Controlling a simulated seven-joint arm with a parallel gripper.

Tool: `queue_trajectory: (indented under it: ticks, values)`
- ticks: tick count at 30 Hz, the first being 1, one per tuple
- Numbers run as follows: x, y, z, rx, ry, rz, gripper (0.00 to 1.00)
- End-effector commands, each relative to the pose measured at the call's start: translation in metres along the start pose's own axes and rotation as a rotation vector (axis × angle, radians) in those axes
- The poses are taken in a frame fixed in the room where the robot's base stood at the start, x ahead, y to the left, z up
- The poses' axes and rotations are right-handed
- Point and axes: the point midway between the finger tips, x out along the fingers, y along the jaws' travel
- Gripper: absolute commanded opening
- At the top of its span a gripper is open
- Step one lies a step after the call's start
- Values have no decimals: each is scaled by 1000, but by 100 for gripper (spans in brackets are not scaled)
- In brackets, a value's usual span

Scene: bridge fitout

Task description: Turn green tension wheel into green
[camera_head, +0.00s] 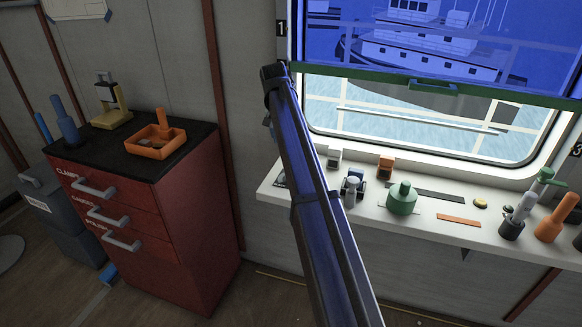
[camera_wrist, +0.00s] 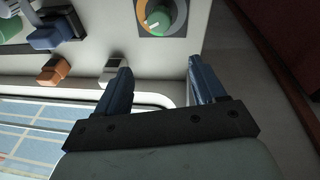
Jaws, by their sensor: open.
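The green tension wheel (camera_wrist: 166,14) shows at the top of the wrist view, cut by the frame edge. It is a round green knob with a white mark on its lower left, on a dark plate with an orange band around part of it.
On the white sill (camera_head: 470,233) stand an orange block (camera_head: 385,167), a white block (camera_head: 334,157), a green pot (camera_head: 402,198) and tool holders at the right. A red cabinet (camera_head: 190,230) with an orange tray (camera_head: 155,142) stands left. The window has a blue blind (camera_head: 440,45).

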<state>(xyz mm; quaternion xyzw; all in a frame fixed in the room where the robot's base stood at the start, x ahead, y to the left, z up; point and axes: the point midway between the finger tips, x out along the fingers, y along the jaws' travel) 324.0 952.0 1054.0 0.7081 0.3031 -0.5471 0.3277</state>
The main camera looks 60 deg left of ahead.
Motion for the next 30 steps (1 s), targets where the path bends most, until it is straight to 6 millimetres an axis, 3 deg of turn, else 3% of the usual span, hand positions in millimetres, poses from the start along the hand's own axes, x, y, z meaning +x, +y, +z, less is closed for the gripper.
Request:
queue_trajectory:
  ticks: [6,12,17,30]
  values:
    - [-18,14,0,232,-169,-92,69]
    - [-17,16,3,283,-209,-107,69]
    - [1,13,8,281,-209,-106,69]
    - [75,3,22,279,-207,-106,69]
